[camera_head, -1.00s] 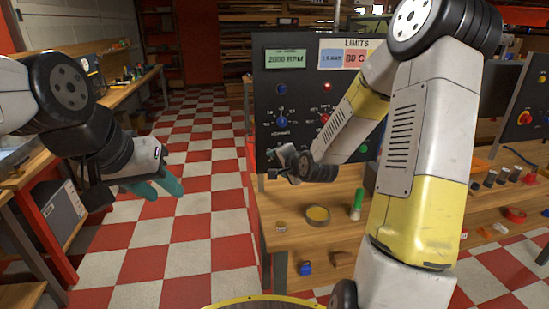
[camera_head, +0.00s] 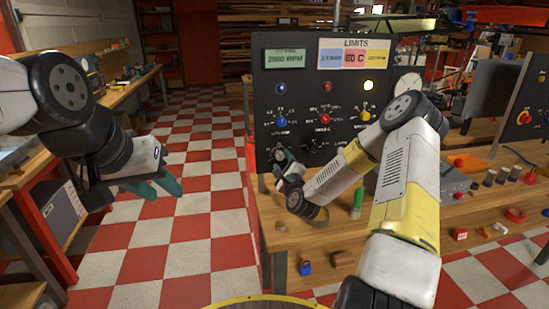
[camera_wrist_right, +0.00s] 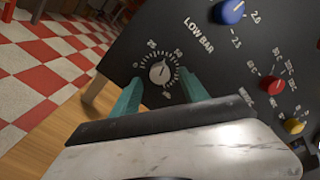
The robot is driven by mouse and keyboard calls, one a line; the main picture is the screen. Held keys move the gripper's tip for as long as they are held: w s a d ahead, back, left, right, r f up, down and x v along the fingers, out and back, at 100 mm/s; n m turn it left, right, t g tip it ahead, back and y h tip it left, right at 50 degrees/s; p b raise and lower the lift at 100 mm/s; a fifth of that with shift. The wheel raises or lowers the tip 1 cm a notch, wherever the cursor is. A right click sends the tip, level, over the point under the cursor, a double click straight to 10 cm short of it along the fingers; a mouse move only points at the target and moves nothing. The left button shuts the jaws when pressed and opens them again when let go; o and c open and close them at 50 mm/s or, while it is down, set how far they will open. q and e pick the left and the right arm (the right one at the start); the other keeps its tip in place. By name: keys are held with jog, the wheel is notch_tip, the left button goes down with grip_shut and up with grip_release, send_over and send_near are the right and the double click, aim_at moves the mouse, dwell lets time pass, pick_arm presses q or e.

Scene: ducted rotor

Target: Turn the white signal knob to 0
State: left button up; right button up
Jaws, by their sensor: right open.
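Blue (camera_head: 281,121), red (camera_head: 323,119) and yellow (camera_head: 365,116) knobs sit higher on the panel.

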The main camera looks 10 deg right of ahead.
aim_at(280, 156)
jog(key=shift+w+a, duration=0.1)
jog(key=shift+w, duration=1.05)
jog(key=shift+c, duration=0.2)
grip_shut()
